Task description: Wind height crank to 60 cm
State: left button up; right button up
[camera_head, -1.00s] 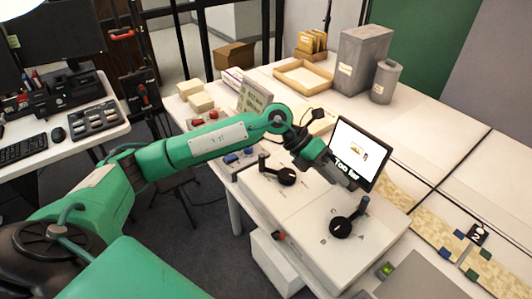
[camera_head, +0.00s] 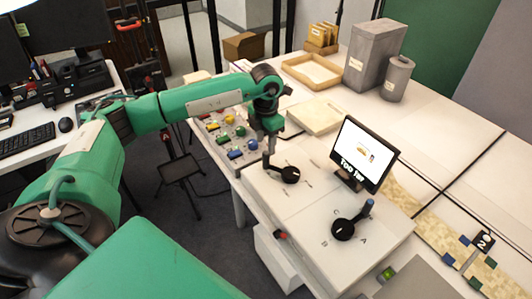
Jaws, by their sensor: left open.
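Two black cranks sit on a white panel (camera_head: 308,205). I cannot tell which one sets height. My right gripper is not in view.
A button panel (camera_head: 226,134) with coloured knobs lies left of my gripper. A shallow tray (camera_head: 316,115), a wooden tray (camera_head: 290,67), a grey box (camera_head: 373,54) and a grey canister (camera_head: 397,79) stand farther back.

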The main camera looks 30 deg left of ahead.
aim_at(266, 153)
pick_arm(q)
notch_tip(266, 153, down, 6)
jog(key=shift+r+p, duration=0.2)
jog(key=shift+p, duration=0.15)
jog(key=shift+f, duration=0.5)
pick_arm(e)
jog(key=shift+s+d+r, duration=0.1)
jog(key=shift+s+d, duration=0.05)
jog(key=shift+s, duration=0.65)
pick_arm(q)
grip_shut()
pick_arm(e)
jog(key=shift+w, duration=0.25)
